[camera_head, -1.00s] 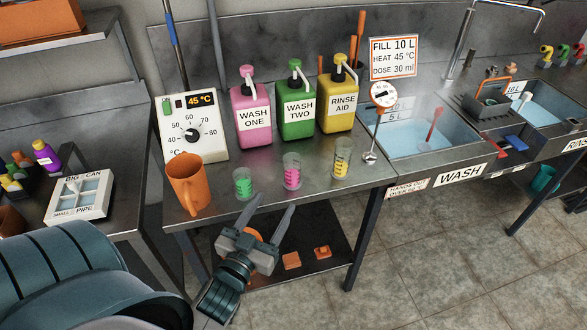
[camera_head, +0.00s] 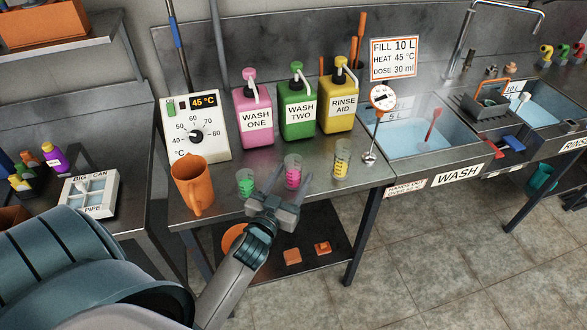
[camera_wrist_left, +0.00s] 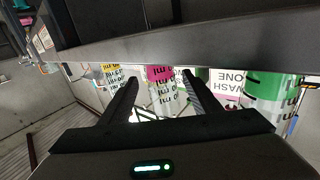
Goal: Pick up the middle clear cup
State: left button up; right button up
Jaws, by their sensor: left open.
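Three clear cups stand in a row on the steel bench. The middle clear cup (camera_head: 293,170) holds pink liquid; the left cup (camera_head: 245,183) holds green and the right cup (camera_head: 341,160) holds yellow. My left gripper (camera_head: 291,176) is open at the front of the middle cup, with its fingers pointing at it and partly covering it. In the left wrist view the pink cup (camera_wrist_left: 161,74) shows between the open fingertips, with the green cup (camera_wrist_left: 270,90) to the right and the yellow cup (camera_wrist_left: 110,72) to the left. I cannot tell whether the fingers touch the cup.
An orange jug (camera_head: 193,186) stands left of the cups. Pink (camera_head: 254,110), green (camera_head: 297,104) and yellow (camera_head: 339,100) pump bottles stand behind them. A dial thermometer (camera_head: 382,98) stands to the right, beside the wash sink (camera_head: 432,142).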

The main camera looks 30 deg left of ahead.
pick_arm(q)
jog(key=shift+w, duration=0.4)
jog(key=shift+a, duration=0.1)
jog(key=shift+w+a+r+p, duration=0.1)
jog(key=shift+w+a+p, duration=0.05)
jog(key=shift+w+p, duration=0.4)
jog(key=w, duration=0.1)
jog(key=w+p, duration=0.1)
jog(key=w, duration=0.1)
jog(key=shift+a, duration=0.4)
jog(key=shift+w+f, duration=0.25)
jog(key=shift+w, duration=0.2)
jog(key=c, duration=1.2)
